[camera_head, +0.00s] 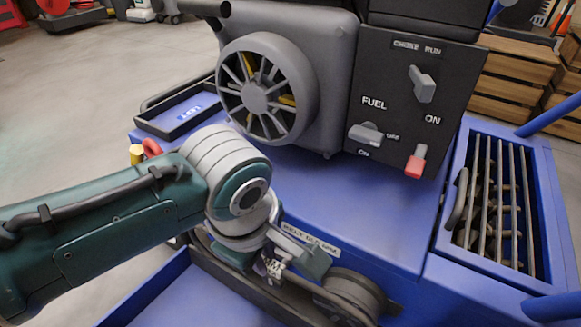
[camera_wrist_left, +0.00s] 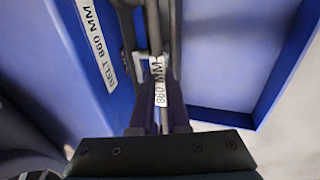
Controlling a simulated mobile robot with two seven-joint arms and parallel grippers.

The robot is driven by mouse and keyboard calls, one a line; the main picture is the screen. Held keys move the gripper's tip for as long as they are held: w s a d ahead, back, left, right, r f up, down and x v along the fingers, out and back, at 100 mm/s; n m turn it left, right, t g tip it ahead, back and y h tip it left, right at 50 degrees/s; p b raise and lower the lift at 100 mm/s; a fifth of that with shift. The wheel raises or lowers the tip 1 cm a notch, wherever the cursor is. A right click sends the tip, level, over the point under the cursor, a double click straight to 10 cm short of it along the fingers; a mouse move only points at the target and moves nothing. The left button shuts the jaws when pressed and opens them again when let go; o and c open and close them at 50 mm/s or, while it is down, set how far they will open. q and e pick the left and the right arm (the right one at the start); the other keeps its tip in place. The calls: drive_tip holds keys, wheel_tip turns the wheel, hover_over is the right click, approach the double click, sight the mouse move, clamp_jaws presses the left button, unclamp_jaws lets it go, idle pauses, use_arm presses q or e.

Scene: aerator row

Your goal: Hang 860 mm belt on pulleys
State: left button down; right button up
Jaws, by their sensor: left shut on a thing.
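My left gripper (camera_head: 273,268) is low at the front of the blue machine, beside a dark grey pulley (camera_head: 352,292). In the left wrist view its fingers (camera_wrist_left: 159,115) are shut on the belt (camera_wrist_left: 153,28), a dark strand with a white "860 MM" tag (camera_wrist_left: 158,84) between the fingers. A "BELT 860 MM" label (camera_head: 311,240) is on the blue body above the pulley and shows in the left wrist view (camera_wrist_left: 97,45). My wrist hides the area left of the pulley. I cannot tell whether the belt sits around any pulley. My right gripper is not in view.
A grey engine with a spoked fan wheel (camera_head: 267,88) stands above the blue deck (camera_head: 350,205). A black control panel (camera_head: 415,95) has levers and a red-tipped knob. A barred bin (camera_head: 497,200) is at right, wooden crates (camera_head: 515,75) behind. A blue tray (camera_head: 170,295) lies below my arm.

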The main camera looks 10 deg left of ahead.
use_arm(q)
drive_tip(key=shift+w+d+b, duration=0.35)
drive_tip(key=shift+w+b, duration=0.35)
drive_tip(key=shift+w, duration=0.15)
drive_tip(key=shift+w+d+b, duration=0.3)
drive_tip(key=shift+w+b, duration=0.35)
drive_tip(key=shift+w, duration=0.15)
drive_tip(key=shift+f, duration=0.4)
idle(0.5)
drive_tip(key=c, duration=1)
unclamp_jaws()
drive_tip(key=shift+o, duration=0.9)
drive_tip(key=shift+s+a, duration=0.1)
drive_tip(key=shift+s, duration=0.1)
